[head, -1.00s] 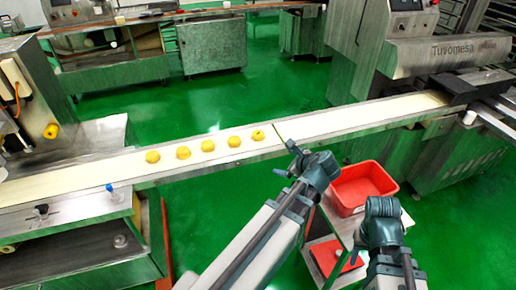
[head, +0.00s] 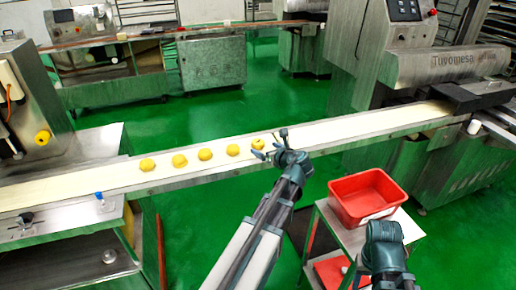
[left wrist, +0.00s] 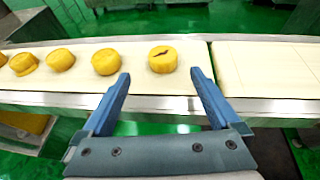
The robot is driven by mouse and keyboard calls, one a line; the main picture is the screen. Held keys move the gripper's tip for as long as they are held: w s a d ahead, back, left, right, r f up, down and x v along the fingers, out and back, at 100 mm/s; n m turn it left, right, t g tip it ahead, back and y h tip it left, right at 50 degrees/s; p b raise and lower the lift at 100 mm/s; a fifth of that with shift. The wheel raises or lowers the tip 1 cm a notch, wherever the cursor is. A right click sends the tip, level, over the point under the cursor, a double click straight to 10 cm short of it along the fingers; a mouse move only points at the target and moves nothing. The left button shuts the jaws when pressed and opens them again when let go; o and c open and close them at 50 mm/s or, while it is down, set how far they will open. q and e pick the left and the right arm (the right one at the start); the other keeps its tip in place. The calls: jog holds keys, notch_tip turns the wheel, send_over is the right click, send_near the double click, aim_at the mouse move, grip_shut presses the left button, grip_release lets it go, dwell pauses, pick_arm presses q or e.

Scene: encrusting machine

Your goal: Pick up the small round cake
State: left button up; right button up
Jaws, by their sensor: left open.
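The small round cakes are yellow and sit in a row on the pale conveyor belt. The rightmost cake (head: 258,143) has a dark mark on top. It also shows in the left wrist view (left wrist: 163,60), just beyond the fingertips and roughly centred between them. My left gripper (head: 271,143) is at the belt's near edge beside this cake. In the left wrist view its blue fingers (left wrist: 160,74) are apart with nothing between them. My right gripper (head: 385,235) is low at the right, near the red bin; its fingers cannot be made out.
Several more cakes (head: 205,154) stand along the belt (head: 350,125) to the left. A metal rail runs along the belt's near edge. A red bin (head: 367,195) stands on a stand at the right. Large machines flank both belt ends. The belt right of the cakes is clear.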

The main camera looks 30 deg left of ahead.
aim_at(259, 143)
pick_arm(q)
jog(key=shift+w+a+f, duration=0.25)
jog(key=shift+w+a, duration=0.1)
jog(key=shift+a, duration=0.2)
jog(key=b+x, duration=0.1)
jog(key=x, duration=0.4)
jog(key=shift+w+r+b, duration=0.15)
jog(key=shift+w+b, duration=0.2)
jog(key=shift+w, duration=0.05)
jog(key=shift+r, duration=0.1)
jog(key=c, duration=1.4)
jog(key=shift+c, duration=0.2)
jog(key=shift+r, duration=0.1)
